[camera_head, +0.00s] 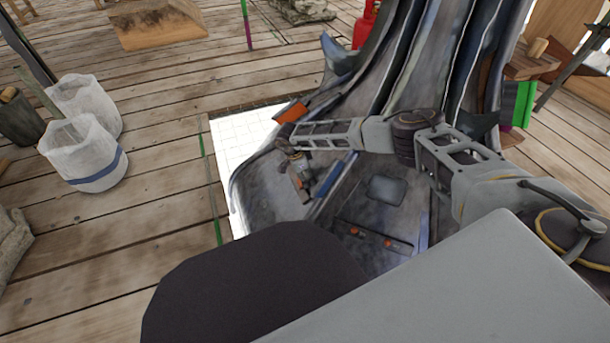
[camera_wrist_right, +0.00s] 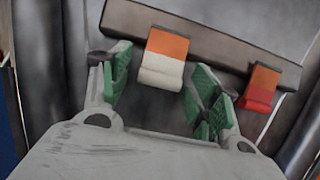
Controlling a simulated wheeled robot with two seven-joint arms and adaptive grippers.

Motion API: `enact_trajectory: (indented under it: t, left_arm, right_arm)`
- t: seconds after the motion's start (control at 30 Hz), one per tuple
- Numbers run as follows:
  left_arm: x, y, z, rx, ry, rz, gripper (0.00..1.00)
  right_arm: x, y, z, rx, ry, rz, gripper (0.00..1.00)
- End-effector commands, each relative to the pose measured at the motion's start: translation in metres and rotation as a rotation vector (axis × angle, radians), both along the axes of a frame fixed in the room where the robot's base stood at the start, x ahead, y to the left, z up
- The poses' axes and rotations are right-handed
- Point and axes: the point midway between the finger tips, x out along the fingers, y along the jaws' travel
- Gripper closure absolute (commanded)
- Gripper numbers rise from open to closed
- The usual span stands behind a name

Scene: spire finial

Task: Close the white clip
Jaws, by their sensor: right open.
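The white clip (camera_wrist_right: 162,70) shows in the right wrist view, with an orange upper part on a dark bar (camera_wrist_right: 215,38). Its white part hangs out below the bar toward my gripper. My right gripper (camera_wrist_right: 160,80) is open, with one green-padded finger on each side of the white part and visible gaps on both sides. In the head view my right gripper (camera_head: 299,168) is small, pointing down at the grey structure. The white clip cannot be made out there. My left gripper is not in view.
A red clip (camera_wrist_right: 260,92) with an orange top sits on the same bar, close to the right finger. In the head view a panel with orange pieces (camera_head: 375,237) lies nearer. White buckets (camera_head: 88,150) stand on the plank floor at left.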

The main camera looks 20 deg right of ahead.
Motion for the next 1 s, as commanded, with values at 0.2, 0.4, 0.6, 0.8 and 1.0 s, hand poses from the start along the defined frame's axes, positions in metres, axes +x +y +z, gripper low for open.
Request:
enact_trajectory:
  t: [0.2, 0.4, 0.6, 0.8, 1.0]
  left_arm:
    - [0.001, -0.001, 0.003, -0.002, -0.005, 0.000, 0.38]
    - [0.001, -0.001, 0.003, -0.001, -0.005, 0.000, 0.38]
    - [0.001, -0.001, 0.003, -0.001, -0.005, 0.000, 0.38]
    - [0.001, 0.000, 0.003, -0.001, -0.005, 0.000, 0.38]
    - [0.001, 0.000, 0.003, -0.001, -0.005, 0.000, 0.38]
  right_arm:
    - [0.000, 0.001, 0.002, 0.000, 0.000, 0.000, 0.38]
    - [0.001, 0.004, 0.014, 0.002, -0.002, 0.001, 0.38]
    - [0.001, 0.010, 0.037, 0.001, -0.002, 0.001, 0.38]
    - [0.002, 0.018, 0.066, 0.002, -0.002, 0.001, 0.38]
    - [0.002, 0.026, 0.093, 0.001, -0.001, 0.000, 0.38]
